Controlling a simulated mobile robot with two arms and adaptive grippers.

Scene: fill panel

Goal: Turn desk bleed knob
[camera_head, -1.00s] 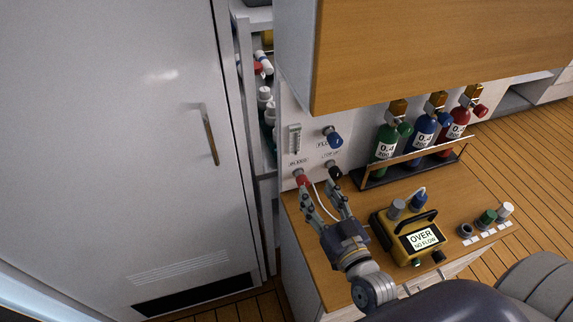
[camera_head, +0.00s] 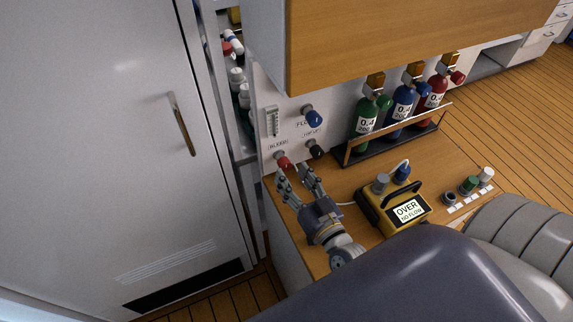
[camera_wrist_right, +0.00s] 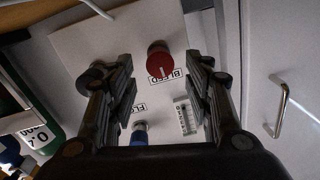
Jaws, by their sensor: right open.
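The red bleed knob (camera_head: 283,162) sits on the white panel, beside a label, at the panel's lower left in the head view. My right gripper (camera_head: 290,173) is open just in front of it, with its fingers spread. In the right wrist view, the red knob (camera_wrist_right: 160,58) shows ahead in the gap of the open right gripper (camera_wrist_right: 161,80), with a finger to each side and clear space between. The BLEED label appears upside down there. No contact is visible. My left gripper is out of view.
A black knob (camera_head: 315,148), a blue knob (camera_head: 313,117) and a gauge (camera_head: 272,121) share the panel. A yellow meter (camera_head: 398,214) reading "OVER NO FLOW" stands on the desk (camera_head: 347,187). Racked bottles (camera_head: 366,121) stand behind. A grey door (camera_head: 100,130) is at left.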

